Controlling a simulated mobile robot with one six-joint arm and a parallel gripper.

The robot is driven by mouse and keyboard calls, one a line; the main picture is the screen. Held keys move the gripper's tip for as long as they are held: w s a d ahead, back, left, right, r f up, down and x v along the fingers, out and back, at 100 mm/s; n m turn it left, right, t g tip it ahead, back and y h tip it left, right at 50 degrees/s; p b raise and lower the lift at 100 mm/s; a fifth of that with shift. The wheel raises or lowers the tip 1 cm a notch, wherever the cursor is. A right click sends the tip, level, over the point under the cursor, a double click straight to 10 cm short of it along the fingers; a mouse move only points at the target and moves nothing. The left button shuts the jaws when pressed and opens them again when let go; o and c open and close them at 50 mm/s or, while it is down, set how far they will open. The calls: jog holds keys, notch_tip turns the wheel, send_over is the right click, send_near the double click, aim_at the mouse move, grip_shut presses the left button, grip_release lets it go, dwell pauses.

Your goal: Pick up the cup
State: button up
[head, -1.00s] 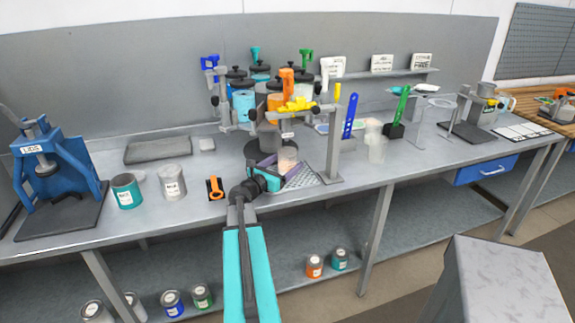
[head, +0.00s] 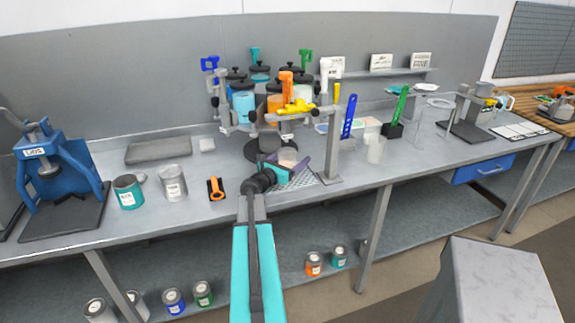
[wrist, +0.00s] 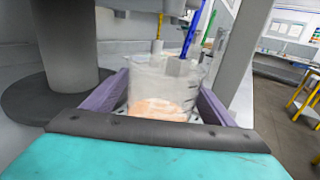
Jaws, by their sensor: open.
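The cup (wrist: 160,88) is a clear beaker with some pale orange contents at its bottom. In the wrist view it stands upright between the two purple fingers of my gripper (wrist: 163,92), which are open on either side of it. Whether the fingers touch its walls I cannot tell. In the head view my gripper (head: 289,165) is at the bench's front, under the paint rack, and the cup (head: 288,155) shows only partly behind it. The cup appears to stand on a perforated grate (head: 303,180).
A grey post (head: 334,150) rises just right of my gripper. The rack of drums (head: 260,100) with yellow and orange handles hangs above, on a round dark base (wrist: 30,98). Another clear cup (head: 376,149) stands further right. Tins (head: 172,183) stand at left.

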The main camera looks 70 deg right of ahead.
jog(key=shift+c, duration=0.4)
jog(key=c, duration=1.3)
jog(key=shift+r, duration=0.3)
